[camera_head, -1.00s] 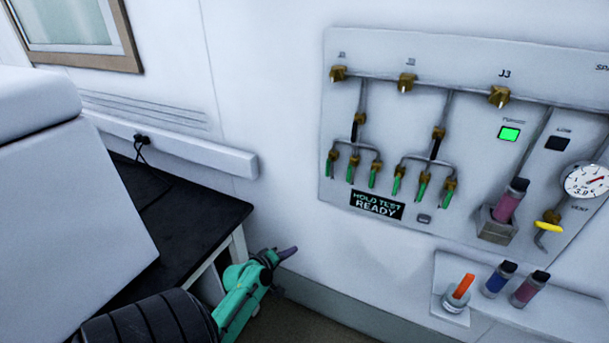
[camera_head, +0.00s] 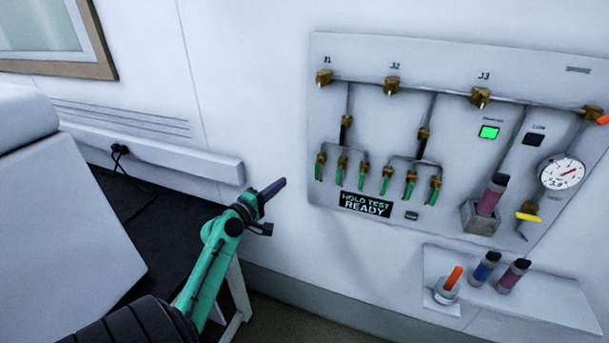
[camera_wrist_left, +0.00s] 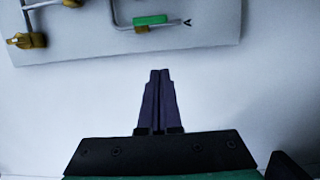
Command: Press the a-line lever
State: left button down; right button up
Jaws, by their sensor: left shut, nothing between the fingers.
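A white wall panel (camera_head: 455,70) carries brass valves on grey pipes, with a row of small green levers (camera_head: 319,171) under them. My right gripper is not in view.
A "HOLD TEST READY" display (camera_head: 366,205) sits below the levers. A gauge (camera_head: 562,172) and a yellow handle (camera_head: 527,217) are at the right. A small shelf (camera_head: 520,310) holds vials. A black-topped bench (camera_head: 160,235) stands at left. The wall between gripper and panel is clear.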

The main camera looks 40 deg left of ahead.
aim_at(317, 171)
pick_arm(q)
jog(key=w+d+p, duration=0.3)
jog(key=w, duration=0.4)
jog(key=shift+w+d+p, duration=0.2)
jog(key=shift+w+p, duration=0.15)
jog(key=shift+p, duration=0.05)
jog(key=shift+w, duration=0.1)
jog(key=shift+f, duration=0.1)
